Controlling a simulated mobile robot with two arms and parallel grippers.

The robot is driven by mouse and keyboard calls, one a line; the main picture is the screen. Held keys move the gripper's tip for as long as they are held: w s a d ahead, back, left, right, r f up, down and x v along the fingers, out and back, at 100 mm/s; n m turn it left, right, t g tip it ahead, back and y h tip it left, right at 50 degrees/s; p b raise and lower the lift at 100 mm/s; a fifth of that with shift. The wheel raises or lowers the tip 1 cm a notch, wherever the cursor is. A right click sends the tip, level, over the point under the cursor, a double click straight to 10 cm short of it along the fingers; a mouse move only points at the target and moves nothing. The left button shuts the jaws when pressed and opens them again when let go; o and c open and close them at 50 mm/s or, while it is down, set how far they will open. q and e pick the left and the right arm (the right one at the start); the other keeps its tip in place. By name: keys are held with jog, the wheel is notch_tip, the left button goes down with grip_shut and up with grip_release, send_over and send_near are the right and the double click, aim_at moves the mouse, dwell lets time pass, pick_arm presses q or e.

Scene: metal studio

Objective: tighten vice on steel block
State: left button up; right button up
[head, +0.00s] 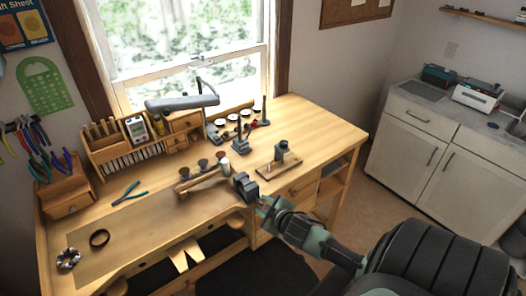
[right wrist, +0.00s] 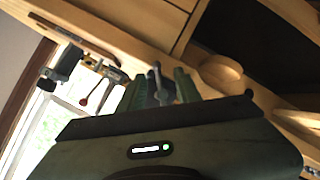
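The grey vice (head: 244,186) is mounted at the front edge of the wooden bench. I cannot make out a separate steel block in its jaws at this size. My right gripper (head: 264,208) is at the front of the vice, reaching in from the lower right. In the right wrist view its two green fingers stand apart, with the grey vice handle (right wrist: 157,83) between them. The fingers look open around the handle; I cannot tell whether they touch it. My left gripper is not in view.
A small stand on a wooden board (head: 280,163) is right of the vice. A white cabinet (head: 430,150) stands at the right.

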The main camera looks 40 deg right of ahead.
jog(key=b+v, duration=0.1)
jog(key=v, duration=0.6)
jog(key=shift+s+r, duration=0.15)
jog(key=shift+s, duration=0.1)
jog(key=shift+s+a, duration=0.1)
